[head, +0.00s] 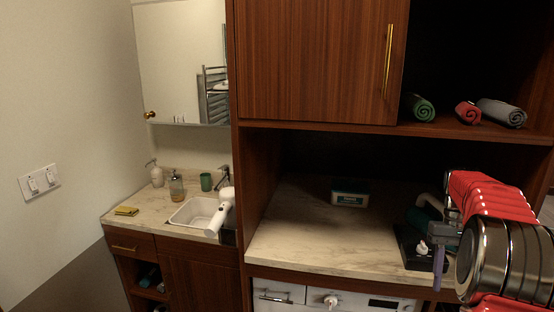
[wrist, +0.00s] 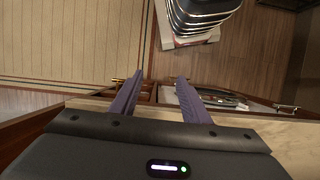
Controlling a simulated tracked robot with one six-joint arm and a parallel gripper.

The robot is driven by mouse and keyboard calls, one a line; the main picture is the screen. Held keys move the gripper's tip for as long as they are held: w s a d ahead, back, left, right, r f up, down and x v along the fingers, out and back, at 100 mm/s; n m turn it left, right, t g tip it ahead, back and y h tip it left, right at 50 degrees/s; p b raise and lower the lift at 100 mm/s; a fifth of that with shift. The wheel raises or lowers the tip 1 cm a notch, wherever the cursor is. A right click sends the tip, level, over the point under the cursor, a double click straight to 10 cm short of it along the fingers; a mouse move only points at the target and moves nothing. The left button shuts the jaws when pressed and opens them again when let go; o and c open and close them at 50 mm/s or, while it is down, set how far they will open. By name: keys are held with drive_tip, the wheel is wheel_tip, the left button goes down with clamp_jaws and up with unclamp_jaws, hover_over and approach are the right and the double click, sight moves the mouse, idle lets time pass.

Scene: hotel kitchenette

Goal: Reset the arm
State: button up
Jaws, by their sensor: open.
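My gripper (wrist: 160,82) is open, with its two purple fingers apart and nothing between them in the wrist view. In the head view my gripper (head: 440,255) is at the right, in front of the right end of the marble counter (head: 330,240). Only one purple finger shows clearly there. My red and chrome arm fills the right edge and hides part of the counter behind it.
A black item (head: 410,243) lies close to my gripper. Rolled towels (head: 420,107) sit on the shelf above. A sink (head: 197,211) is at the left. The counter's middle is clear.

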drive_tip(key=s+a+r+n+t, duration=0.1)
drive_tip(key=s+a+t, duration=0.2)
drive_tip(key=s+a, duration=0.3)
drive_tip(key=s+a+r+n+t, duration=0.1)
drive_tip(key=s+a, duration=0.6)
drive_tip(key=a, duration=0.8)
drive_tip(key=s+a+r+n+t, duration=0.1)
drive_tip(key=s+a+r+t, duration=0.2)
drive_tip(key=a, duration=0.8)
drive_tip(key=shift+s+n+t+h, duration=0.35)
drive_tip(key=shift+s+t, duration=0.75)
drive_tip(key=shift+s, duration=0.65)
drive_tip(key=shift+a, duration=0.1)
